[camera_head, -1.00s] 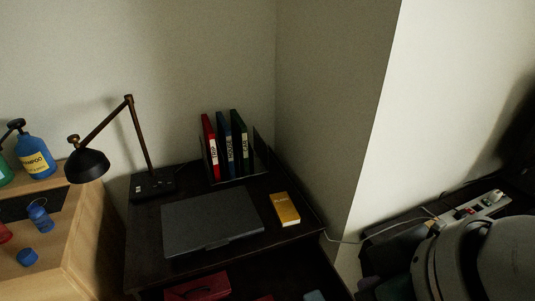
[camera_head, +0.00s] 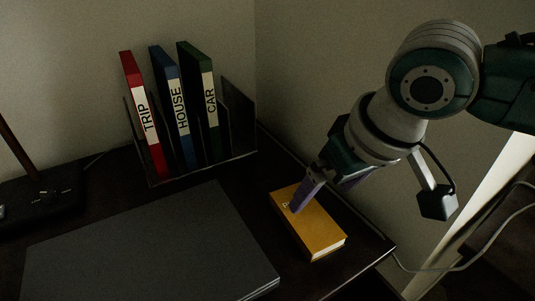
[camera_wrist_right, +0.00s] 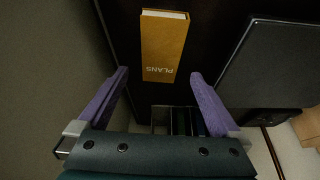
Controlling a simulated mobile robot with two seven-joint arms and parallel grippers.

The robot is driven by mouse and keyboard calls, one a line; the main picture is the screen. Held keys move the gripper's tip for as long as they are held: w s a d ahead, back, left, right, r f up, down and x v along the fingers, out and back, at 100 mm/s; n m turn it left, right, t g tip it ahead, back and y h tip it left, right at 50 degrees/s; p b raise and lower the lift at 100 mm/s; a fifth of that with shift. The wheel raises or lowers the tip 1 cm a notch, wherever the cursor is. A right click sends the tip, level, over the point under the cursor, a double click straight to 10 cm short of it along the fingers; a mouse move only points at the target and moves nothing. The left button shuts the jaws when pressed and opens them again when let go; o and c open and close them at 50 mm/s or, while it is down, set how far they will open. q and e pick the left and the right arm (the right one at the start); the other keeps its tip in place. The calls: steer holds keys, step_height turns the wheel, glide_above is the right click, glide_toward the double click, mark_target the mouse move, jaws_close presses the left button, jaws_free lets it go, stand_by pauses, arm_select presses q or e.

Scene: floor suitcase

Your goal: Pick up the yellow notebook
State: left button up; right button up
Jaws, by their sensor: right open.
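The yellow notebook (camera_head: 315,228) lies flat on the dark desk, near its right edge. In the right wrist view the notebook (camera_wrist_right: 163,42) shows its cover with the word PLANS. My right gripper (camera_head: 328,192) hangs above the notebook's far end, and one purple finger hides part of the cover. In the right wrist view the gripper (camera_wrist_right: 160,76) is open and empty, with a finger to either side of the notebook's line and the notebook beyond the tips. Whether a fingertip touches it I cannot tell. My left gripper is not in view.
A closed grey laptop (camera_head: 150,255) lies left of the notebook. A rack (camera_head: 240,120) holds red (camera_head: 140,110), blue (camera_head: 172,110) and green (camera_head: 198,100) binders behind it. A wall rises close behind and right of the desk. A lamp base (camera_head: 40,205) stands at left.

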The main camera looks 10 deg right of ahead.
mark_target(305, 214)
steer(key=x, duration=0.2)
steer(key=shift+s+a+f+b, duration=0.1)
steer(key=shift+s+f+b, duration=0.05)
steer(key=shift+f+b, duration=0.25)
steer(key=shift+b+x, duration=1.35)
steer(key=shift+x, duration=1.4)
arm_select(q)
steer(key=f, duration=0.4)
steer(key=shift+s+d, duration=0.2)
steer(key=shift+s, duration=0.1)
arm_select(e)
steer(key=shift+r, duration=0.1)
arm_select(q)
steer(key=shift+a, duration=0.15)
arm_select(e)
steer(key=c, duration=1.3)
steer(key=shift+o, duration=0.2)
